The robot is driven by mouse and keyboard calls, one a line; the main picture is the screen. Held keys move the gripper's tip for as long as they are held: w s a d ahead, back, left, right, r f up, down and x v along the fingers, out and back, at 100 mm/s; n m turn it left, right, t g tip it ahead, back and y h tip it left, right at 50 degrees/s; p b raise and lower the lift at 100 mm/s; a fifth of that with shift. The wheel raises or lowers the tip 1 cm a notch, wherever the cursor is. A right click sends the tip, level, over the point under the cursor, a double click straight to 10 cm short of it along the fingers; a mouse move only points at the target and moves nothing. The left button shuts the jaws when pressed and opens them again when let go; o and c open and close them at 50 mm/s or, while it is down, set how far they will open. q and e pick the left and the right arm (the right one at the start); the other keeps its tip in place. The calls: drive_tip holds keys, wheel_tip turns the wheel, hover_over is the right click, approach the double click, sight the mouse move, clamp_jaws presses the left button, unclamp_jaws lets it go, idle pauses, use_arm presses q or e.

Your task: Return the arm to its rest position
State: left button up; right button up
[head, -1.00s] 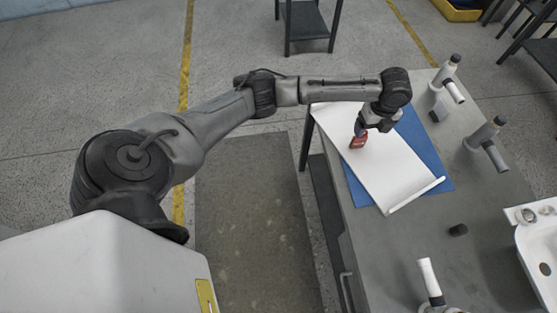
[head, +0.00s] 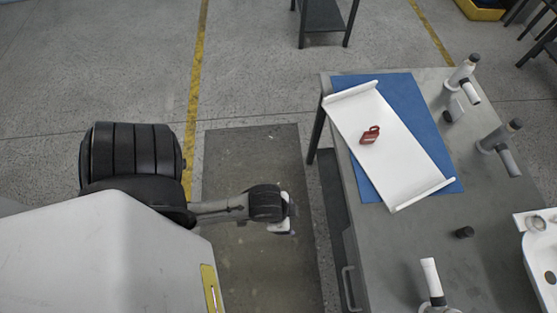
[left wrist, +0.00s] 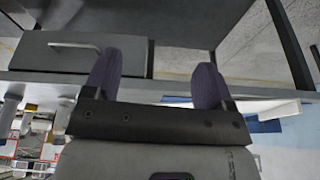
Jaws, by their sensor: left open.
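My left arm comes in from the left in the head view, drawn back from the table. My left gripper (head: 285,228) hangs over the dark floor mat, left of the table and clear of it. In the left wrist view its two purple fingers (left wrist: 158,85) stand apart with nothing between them. The red object (head: 370,135) lies on the white panel (head: 405,165), out of reach of the fingers. My right gripper does not show in either view.
The grey table (head: 405,255) carries a blue mat (head: 410,95) under the panel, several grey-and-white fittings (head: 462,75), a dark cap (head: 464,232) and a white basin (head: 540,260). A drawer handle (head: 349,288) juts from its left side. The floor mat (head: 250,160) is free.

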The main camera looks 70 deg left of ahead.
use_arm(q)
drive_tip(key=shift+s+a+r+n, duration=0.15)
drive_tip(key=shift+s+a+n, duration=0.15)
drive_tip(key=shift+s, duration=0.2)
drive_tip(key=shift+s+a+r+n, duration=0.15)
drive_tip(key=shift+s+a+n, duration=0.15)
drive_tip(key=shift+s, duration=0.15)
drive_tip(key=shift+d+r, duration=0.1)
wheel_tip(320, 180, up, 31)
drive_tip(key=p, duration=3.1)
drive_tip(key=shift+r, duration=0.2)
